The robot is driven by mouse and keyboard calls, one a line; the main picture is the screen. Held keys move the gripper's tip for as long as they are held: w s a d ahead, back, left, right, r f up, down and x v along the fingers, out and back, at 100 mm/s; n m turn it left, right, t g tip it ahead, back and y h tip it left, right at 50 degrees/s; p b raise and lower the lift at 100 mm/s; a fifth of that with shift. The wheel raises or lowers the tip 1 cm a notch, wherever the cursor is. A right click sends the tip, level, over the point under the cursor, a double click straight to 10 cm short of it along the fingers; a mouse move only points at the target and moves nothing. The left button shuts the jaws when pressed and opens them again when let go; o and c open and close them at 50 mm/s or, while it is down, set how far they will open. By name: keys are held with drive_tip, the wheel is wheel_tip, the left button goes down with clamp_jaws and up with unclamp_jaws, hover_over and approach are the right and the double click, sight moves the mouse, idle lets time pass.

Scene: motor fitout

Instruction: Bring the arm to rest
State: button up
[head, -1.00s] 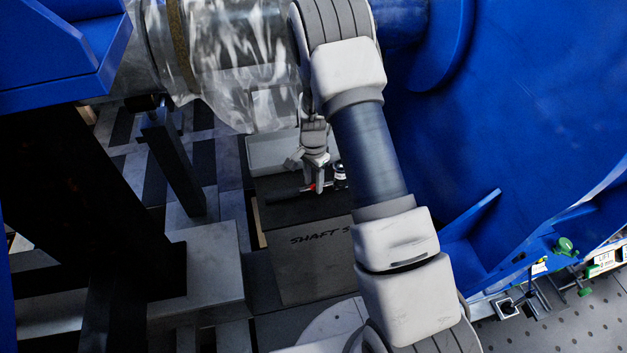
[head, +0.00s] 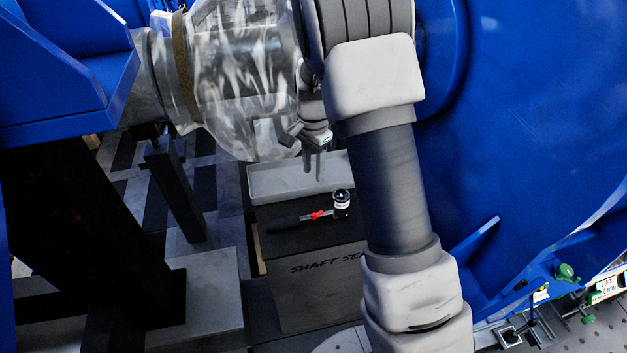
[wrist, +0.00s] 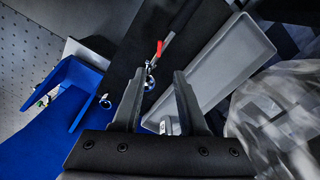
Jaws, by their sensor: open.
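My gripper (head: 313,166) hangs with its fingers pointing down, just beside the plastic-wrapped shaft and above a grey tray. In the wrist view the two fingers of my gripper (wrist: 159,98) stand apart with nothing held between them. My arm crosses the head view from top to bottom and hides part of what lies behind it. A black-handled tool (head: 305,217) with a red part and a round silver-and-black head lies on a dark surface below the gripper. It also shows beyond the fingertips in the wrist view (wrist: 160,51).
The grey tray (head: 275,183) looks empty. The plastic-wrapped shaft (head: 240,80) is close at the left of the gripper. A large blue housing (head: 520,120) fills the right side. A dark board lettered "SHAFT SE…" (head: 320,295) lies below the tool.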

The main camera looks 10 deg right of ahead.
drive_tip(key=shift+r, duration=0.5)
drive_tip(key=shift+r, duration=0.1)
drive_tip(key=s+r+n+t, duration=0.1)
drive_tip(key=s+r+n, duration=0.2)
drive_tip(key=s+r, duration=0.35)
drive_tip(key=s+r+n+t, duration=0.2)
drive_tip(key=s+r, duration=0.2)
drive_tip(key=r, duration=0.6)
drive_tip(key=s+r+n+t+p, duration=0.1)
drive_tip(key=s+r+n, duration=0.2)
drive_tip(key=s, duration=0.5)
drive_tip(key=s+r+n+t+p, duration=0.1)
drive_tip(key=s+r+n, duration=0.2)
drive_tip(key=s, duration=0.5)
drive_tip(key=shift+s+a+n+t, duration=0.3)
drive_tip(key=shift+n+t, duration=0.1)
drive_tip(key=shift+n, duration=0.1)
